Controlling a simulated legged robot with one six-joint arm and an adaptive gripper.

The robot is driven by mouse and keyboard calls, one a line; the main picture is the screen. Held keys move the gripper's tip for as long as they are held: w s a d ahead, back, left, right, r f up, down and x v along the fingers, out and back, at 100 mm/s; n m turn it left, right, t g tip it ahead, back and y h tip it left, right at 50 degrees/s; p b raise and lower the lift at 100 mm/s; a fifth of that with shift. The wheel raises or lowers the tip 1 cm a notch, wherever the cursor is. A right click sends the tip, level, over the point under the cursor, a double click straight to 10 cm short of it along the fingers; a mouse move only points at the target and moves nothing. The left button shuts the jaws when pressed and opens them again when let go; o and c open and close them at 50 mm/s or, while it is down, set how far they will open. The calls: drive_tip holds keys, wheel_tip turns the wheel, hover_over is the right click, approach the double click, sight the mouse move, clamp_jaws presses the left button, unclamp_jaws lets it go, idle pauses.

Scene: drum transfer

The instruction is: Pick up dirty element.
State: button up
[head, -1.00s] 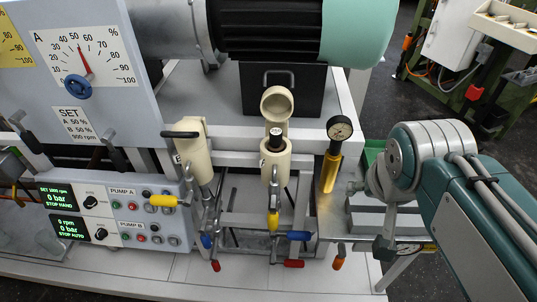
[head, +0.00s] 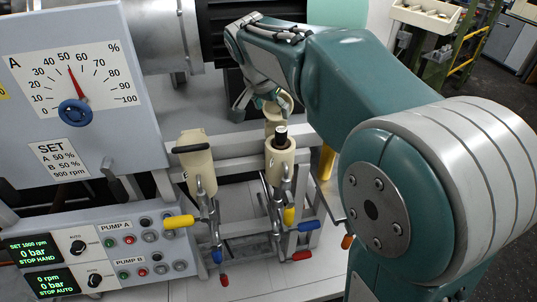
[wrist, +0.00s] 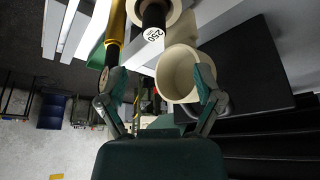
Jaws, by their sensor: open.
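The element (head: 281,133) stands upright in the open cream filter housing (head: 281,158), its dark top with a pale end sticking out. In the wrist view the element (wrist: 153,24) shows a white end marked 250. The open cup-shaped lid (head: 272,112) is behind the housing and also shows in the wrist view (wrist: 178,80). My gripper (head: 262,104) is open above and behind the housing, close to the lid. In the wrist view the right finger of my gripper (wrist: 158,80) overlaps the lid's edge; contact cannot be told. The element lies beyond the fingertips, and nothing is held.
A second cream housing (head: 197,160) with a dark handle stands to the left. A yellow gauge body (head: 327,162) is partly hidden by my arm. Coloured valve levers hang below the housings. The pump panel (head: 100,250) is at lower left. A dark motor stands behind.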

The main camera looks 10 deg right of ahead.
sight(280, 130)
drive_tip(key=d+f, duration=0.2)
drive_tip(key=shift+w+d+f, duration=0.35)
drive_tip(key=shift+w+f, duration=0.15)
drive_tip(key=shift+f, duration=0.3)
drive_tip(key=shift+a+f, duration=0.15)
drive_tip(key=shift+f, duration=0.1)
drive_tip(key=f, duration=0.2)
drive_tip(key=a+f, duration=0.1)
drive_tip(key=shift+w+f, duration=0.2)
drive_tip(key=shift+w, duration=0.2)
drive_tip(key=shift+w+d+f, duration=0.15)
drive_tip(key=shift+d+f, duration=0.35)
drive_tip(key=shift+d, duration=0.75)
drive_tip(key=shift+a, duration=0.15)
drive_tip(key=c, duration=0.8)
drive_tip(key=shift+a, duration=0.3)
clamp_jaws()
